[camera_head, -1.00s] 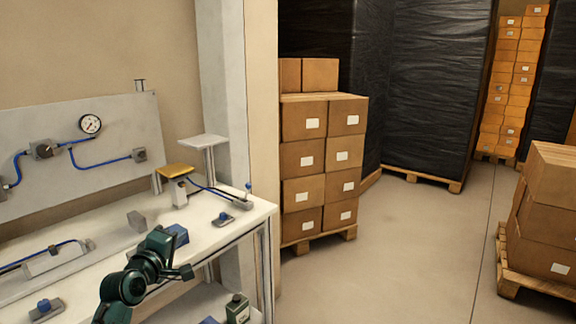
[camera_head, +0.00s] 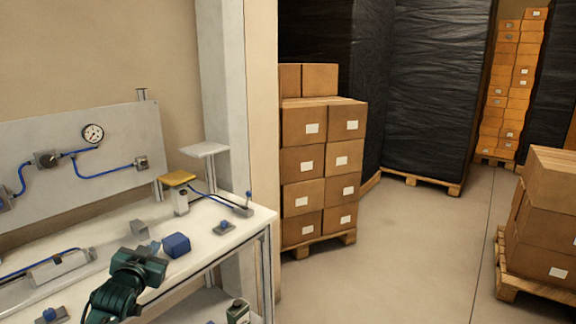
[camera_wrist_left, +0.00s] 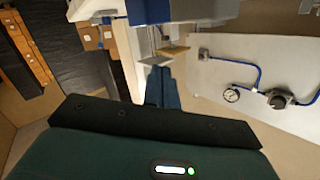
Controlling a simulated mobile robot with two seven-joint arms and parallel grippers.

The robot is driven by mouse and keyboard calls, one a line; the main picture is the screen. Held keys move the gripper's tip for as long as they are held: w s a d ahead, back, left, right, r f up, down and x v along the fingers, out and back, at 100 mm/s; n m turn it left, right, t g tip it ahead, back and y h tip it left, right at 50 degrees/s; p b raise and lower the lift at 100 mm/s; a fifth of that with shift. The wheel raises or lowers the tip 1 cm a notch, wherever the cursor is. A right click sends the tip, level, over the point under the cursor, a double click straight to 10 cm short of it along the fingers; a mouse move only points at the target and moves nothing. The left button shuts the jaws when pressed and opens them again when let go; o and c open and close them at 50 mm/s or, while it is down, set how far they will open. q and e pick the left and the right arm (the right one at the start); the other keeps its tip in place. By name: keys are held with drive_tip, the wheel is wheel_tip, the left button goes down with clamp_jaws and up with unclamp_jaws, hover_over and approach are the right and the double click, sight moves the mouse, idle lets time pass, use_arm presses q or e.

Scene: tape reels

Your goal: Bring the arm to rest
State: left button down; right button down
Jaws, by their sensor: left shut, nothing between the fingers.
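My left gripper (camera_head: 150,249) is at the end of a dark green arm low at the left of the head view, over the front part of the white workbench (camera_head: 207,240). It is shut, with nothing between its fingers. In the left wrist view its closed bluish fingers (camera_wrist_left: 162,87) point away from the dark palm. A blue block (camera_head: 176,245) lies on the bench just right of the gripper, apart from it in the picture. My right arm is out of view.
A grey panel with a gauge (camera_head: 93,133) and blue tubing stands behind the bench. A yellow-topped stand (camera_head: 177,179), a grey raised plate (camera_head: 204,150) and small fixtures stand on the bench. Stacked cartons (camera_head: 322,165) are right of a pillar. Open floor (camera_head: 410,250) lies beyond.

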use_arm(q)
drive_tip(key=s+d+f+g+h, duration=0.2)
drive_tip(key=s+d+f, duration=0.4)
drive_tip(key=s+f, duration=0.25)
drive_tip(key=s+d+f+g+h, duration=0.1)
drive_tip(key=s+d+f, duration=0.4)
drive_tip(key=s+f, duration=0.4)
drive_tip(key=s+d+f+g, duration=0.1)
drive_tip(key=s+d, duration=0.2)
drive_tip(key=s, duration=0.6)
drive_tip(key=s+d+f+g+h, duration=0.1)
drive_tip(key=s+d, duration=0.3)
drive_tip(key=s, duration=0.6)
drive_tip(key=shift+s+d+f+g+h, duration=0.2)
drive_tip(key=shift+d+f+g+h, duration=0.15)
drive_tip(key=shift+f, duration=0.3)
drive_tip(key=shift+a, duration=0.1)
